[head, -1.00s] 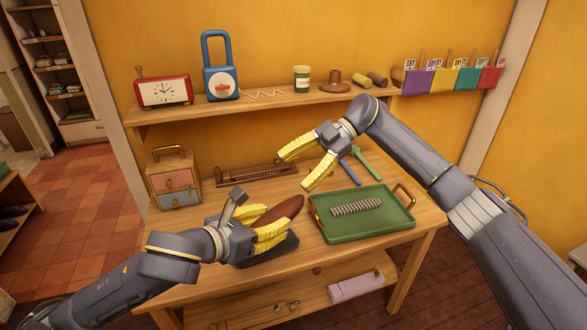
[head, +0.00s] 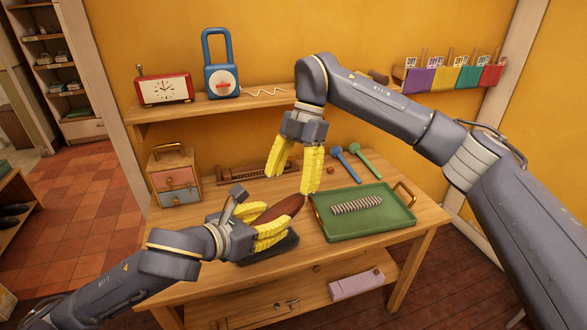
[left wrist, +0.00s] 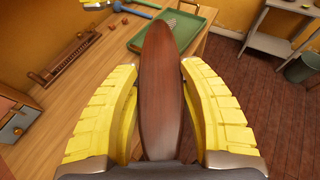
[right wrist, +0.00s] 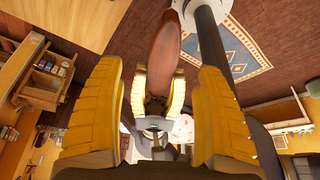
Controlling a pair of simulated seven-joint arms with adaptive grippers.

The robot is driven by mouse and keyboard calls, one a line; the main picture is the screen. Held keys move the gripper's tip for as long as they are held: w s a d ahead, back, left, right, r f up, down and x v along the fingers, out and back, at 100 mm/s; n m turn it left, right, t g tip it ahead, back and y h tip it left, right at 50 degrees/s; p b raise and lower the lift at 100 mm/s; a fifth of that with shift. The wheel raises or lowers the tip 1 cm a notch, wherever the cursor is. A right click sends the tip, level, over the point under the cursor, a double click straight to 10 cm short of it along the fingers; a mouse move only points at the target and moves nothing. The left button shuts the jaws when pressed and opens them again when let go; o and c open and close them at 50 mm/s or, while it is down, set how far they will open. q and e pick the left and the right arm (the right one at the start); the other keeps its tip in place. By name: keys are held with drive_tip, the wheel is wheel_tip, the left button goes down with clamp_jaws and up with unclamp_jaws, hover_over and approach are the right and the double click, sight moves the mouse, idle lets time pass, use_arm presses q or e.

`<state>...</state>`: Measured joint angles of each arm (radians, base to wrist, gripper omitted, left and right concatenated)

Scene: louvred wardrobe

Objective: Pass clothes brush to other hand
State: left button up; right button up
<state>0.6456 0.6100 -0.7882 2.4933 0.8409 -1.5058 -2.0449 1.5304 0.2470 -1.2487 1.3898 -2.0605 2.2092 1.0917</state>
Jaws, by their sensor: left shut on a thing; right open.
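The clothes brush (head: 291,206) has a dark brown, oval wooden back. My left gripper (head: 272,222) is shut on its near end, low over the front of the table, and its far end points up and right. In the left wrist view the brush (left wrist: 161,85) stands between the two yellow fingers. My right gripper (head: 293,183) is open, fingers down, just above the brush's free end. In the right wrist view the brush (right wrist: 163,50) shows between the open fingers, with my left gripper behind it. I cannot tell whether the right fingers touch it. Its bristles are hidden.
A dark pad (head: 268,249) lies under my left gripper. A small drawer box (head: 174,180), a wooden rack (head: 240,173) and blue and green tools (head: 352,166) stand behind. A shelf (head: 190,109) runs above.

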sight(284, 204)
drive_tip(key=x, duration=0.9)
use_arm(q)
drive_tip(key=shift+d, duration=0.1)
use_arm(e)
drive_tip(key=shift+a, duration=0.1)
drive_tip(key=c, duration=1.3)
use_arm(q)
drive_tip(key=o, duration=1.3)
use_arm(e)
drive_tip(key=shift+c, duration=1)
